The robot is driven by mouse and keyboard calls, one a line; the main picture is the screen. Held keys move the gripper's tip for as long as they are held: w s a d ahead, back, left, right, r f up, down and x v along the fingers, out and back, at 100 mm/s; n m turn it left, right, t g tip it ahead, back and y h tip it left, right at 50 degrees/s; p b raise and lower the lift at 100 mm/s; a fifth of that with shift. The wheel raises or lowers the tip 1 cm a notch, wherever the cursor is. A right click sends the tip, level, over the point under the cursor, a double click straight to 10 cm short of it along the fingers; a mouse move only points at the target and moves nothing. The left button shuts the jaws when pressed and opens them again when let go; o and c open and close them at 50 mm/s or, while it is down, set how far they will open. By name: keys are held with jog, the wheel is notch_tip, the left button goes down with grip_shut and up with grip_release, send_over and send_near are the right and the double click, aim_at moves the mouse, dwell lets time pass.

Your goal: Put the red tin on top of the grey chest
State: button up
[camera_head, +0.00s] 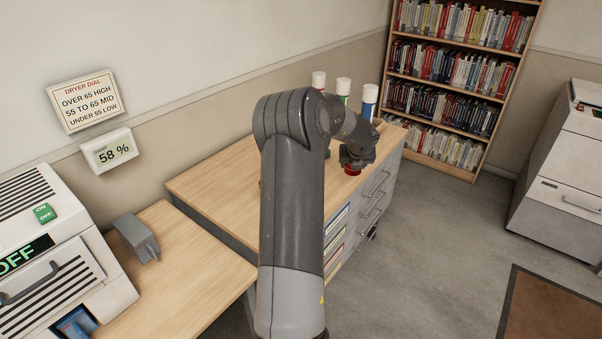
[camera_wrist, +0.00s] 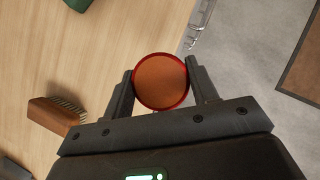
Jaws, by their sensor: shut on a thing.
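My gripper (camera_head: 357,158) is shut on the red tin (camera_head: 352,171), near the front edge of the wooden bench top. In the wrist view the round tin (camera_wrist: 160,82), with a red rim and orange-brown top, sits between the two fingers. I cannot tell whether the tin touches the bench. A light grey chest-like cabinet (camera_head: 562,195) with a handle stands apart at the far right. Grey drawers (camera_head: 374,190) are also under the bench top, so which one is the grey chest is not certain.
White-capped red, green and blue containers (camera_head: 370,97) stand at the bench's back. A wooden brush (camera_wrist: 52,115) lies left of my gripper in the wrist view. A full bookshelf (camera_head: 455,75) stands behind. Grey floor (camera_head: 430,240) is open between bench and cabinet. The cabinet top holds small items.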

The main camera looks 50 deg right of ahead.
jog(key=w+f, duration=0.2)
jog(key=w, duration=0.1)
jog(key=w+f, duration=0.2)
jog(key=w, duration=0.2)
jog(key=w+f, duration=0.2)
jog(key=w, duration=0.1)
jog(key=shift+w+a+f, duration=0.15)
jog(key=shift+w+a, duration=0.1)
jog(key=shift+w, duration=0.05)
jog(key=shift+f, duration=2)
jog(key=shift+f, duration=0.1)
jog(key=o, duration=1)
